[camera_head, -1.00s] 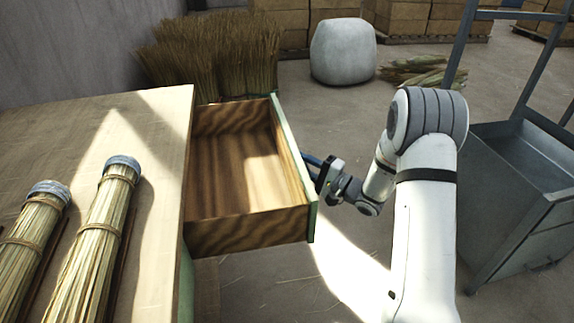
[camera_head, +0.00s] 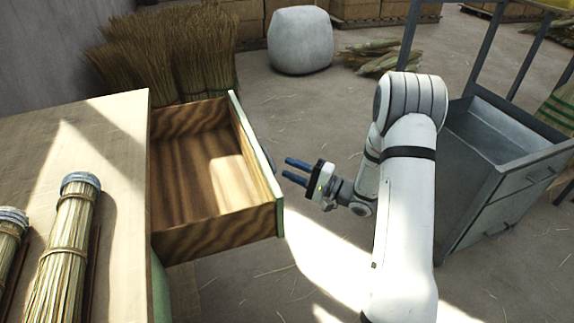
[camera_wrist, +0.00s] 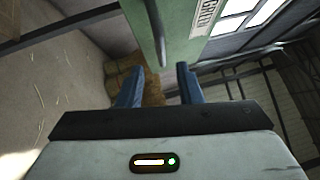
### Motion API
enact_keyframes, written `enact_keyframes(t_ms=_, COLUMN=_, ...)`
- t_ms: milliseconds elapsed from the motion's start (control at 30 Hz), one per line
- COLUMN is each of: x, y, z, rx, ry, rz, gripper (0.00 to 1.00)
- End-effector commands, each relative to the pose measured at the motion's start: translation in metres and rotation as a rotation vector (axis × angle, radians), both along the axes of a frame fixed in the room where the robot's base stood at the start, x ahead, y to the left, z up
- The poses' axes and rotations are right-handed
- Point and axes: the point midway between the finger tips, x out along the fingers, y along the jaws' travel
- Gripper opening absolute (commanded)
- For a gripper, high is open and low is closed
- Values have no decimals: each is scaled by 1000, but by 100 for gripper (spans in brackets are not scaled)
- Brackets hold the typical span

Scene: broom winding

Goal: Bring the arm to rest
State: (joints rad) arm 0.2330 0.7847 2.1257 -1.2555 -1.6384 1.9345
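My gripper (camera_head: 291,171) is to the right of the open drawer (camera_head: 254,222), apart from its front panel. Its two blue fingers are spread with nothing between them. In the wrist view the gripper (camera_wrist: 160,84) is also open, and the drawer's green front (camera_wrist: 178,30) with a handle and a label stands ahead of the fingers. The drawer is pulled out from the wooden bench (camera_head: 120,225) and looks empty, with a sunlit patch on its floor.
Two bound straw bundles (camera_head: 62,255) lie on the bench at the left. Upright straw (camera_head: 170,55) and a pale round pouf (camera_head: 300,40) stand behind the drawer. A grey metal cart (camera_head: 500,165) stands right of my arm. Open floor lies between drawer and cart.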

Motion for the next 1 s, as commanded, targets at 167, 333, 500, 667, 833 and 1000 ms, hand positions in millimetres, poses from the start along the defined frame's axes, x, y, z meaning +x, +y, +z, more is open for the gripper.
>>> enact_keyframes(t_ms=167, x=0, y=0, z=0, rx=0, ry=0, rz=0, gripper=32)
enact_keyframes(t_ms=333, x=3, y=4, z=0, rx=-1, ry=-2, rz=0, gripper=32)
enact_keyframes(t_ms=500, x=15, y=23, z=2, rx=-2, ry=-4, rz=2, gripper=32)
enact_keyframes(t_ms=667, x=29, y=45, z=6, rx=-1, ry=-5, rz=3, gripper=32)
enact_keyframes(t_ms=833, x=41, y=62, z=9, rx=-1, ry=-4, rz=2, gripper=32)
enact_keyframes(t_ms=1000, x=46, y=69, z=12, rx=0, ry=-4, rz=0, gripper=32)
